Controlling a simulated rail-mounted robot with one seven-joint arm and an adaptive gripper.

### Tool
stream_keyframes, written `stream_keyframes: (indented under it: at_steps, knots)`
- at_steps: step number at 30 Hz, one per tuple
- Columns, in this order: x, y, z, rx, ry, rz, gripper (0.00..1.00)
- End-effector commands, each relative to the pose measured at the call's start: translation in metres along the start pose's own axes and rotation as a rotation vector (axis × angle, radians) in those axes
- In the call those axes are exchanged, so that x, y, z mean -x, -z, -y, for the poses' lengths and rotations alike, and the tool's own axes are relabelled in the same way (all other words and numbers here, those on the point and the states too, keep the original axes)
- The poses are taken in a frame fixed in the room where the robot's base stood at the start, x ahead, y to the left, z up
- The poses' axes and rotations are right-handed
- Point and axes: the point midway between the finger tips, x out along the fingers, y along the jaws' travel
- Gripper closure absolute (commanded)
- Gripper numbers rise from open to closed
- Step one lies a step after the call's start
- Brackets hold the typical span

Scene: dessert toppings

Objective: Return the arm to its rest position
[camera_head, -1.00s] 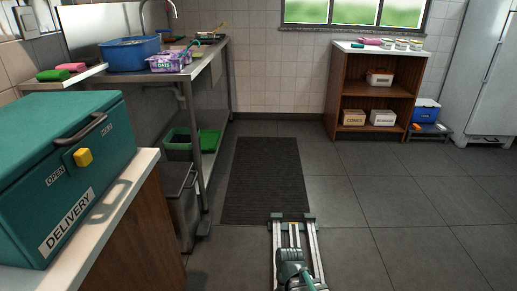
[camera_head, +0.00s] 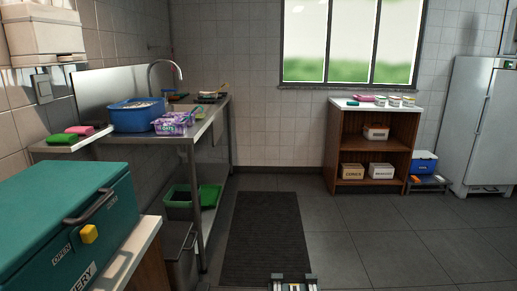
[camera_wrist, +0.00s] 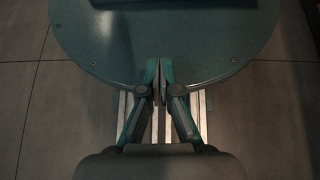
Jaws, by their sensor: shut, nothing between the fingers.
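My gripper (camera_wrist: 159,72) shows in the wrist view, with its two fingers together and nothing between them. It points down over a round teal plate (camera_wrist: 200,50) of my own body. Below that, the pale rails (camera_wrist: 203,118) run across the grey floor. The head view does not show my gripper; only the far end of the rail (camera_head: 293,284) shows at its bottom edge.
A teal delivery box (camera_head: 60,225) stands on a counter at the left. A steel sink table (camera_head: 205,130) holds a blue tub (camera_head: 136,115) and a purple box (camera_head: 172,123). A wooden shelf (camera_head: 345,138) stands at the back right, beside a fridge (camera_head: 485,120). The dark floor mat (camera_head: 268,235) is clear.

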Motion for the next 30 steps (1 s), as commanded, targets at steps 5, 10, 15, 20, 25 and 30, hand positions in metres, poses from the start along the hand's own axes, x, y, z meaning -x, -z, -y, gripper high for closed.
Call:
stream_keyframes:
  at_steps: [5,10,15,20,25,30]
  knots:
    - [0.019,-0.035,0.0,0.0,0.002,-0.072,1.0]
    - [0.031,-0.057,0.001,-0.001,0.004,-0.148,1.0]
    - [0.044,-0.078,0.001,-0.001,0.006,-0.224,1.0]
    - [0.057,-0.099,0.001,-0.003,0.009,-0.294,1.0]
    - [0.066,-0.114,0.002,-0.004,0.011,-0.355,1.0]
    - [0.07,-0.119,0.002,-0.005,0.012,-0.39,1.0]
